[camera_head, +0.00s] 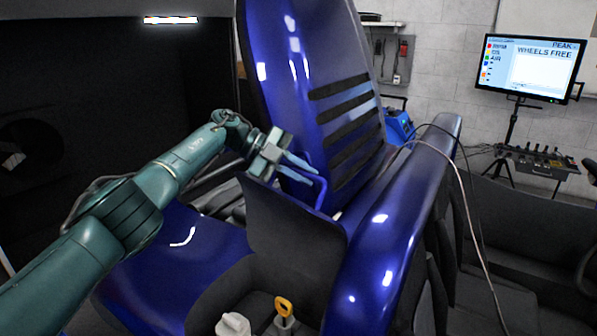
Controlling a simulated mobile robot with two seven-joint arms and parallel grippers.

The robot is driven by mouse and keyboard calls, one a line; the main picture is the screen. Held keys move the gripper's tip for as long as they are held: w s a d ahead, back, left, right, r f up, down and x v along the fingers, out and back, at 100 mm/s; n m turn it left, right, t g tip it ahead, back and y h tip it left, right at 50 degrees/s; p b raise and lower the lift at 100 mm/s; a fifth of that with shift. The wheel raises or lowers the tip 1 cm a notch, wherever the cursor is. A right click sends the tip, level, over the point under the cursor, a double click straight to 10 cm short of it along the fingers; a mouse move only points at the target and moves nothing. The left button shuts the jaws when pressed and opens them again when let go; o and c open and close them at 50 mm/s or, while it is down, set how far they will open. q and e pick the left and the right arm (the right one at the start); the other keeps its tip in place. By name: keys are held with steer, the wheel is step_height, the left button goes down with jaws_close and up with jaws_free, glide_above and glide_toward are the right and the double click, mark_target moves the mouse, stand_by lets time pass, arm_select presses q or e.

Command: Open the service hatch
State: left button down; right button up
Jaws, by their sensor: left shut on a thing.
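The service hatch (290,60) is a glossy blue panel with black slots (350,125). It stands steeply raised above the blue car body, with a dark opening in front of it. A thin blue loop handle (322,190) shows at its lower part. My left gripper (298,170) comes in from the left, and its fingers are shut at this handle. The exact contact is partly hidden by the fingers. My right gripper is not in view.
A blue fender (400,240) runs along the right of the opening. A yellow-handled dipstick (284,307) and a white cap (232,324) stand at the bottom. A cable (462,180) hangs over the right side. A monitor (527,68) stands behind at right.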

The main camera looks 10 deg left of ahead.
arm_select(q)
steer(key=shift+w+f, duration=0.1)
steer(key=shift+f, duration=0.05)
steer(key=c, duration=1.5)
jaws_free()
steer(key=shift+o, duration=0.2)
steer(key=shift+r, duration=0.2)
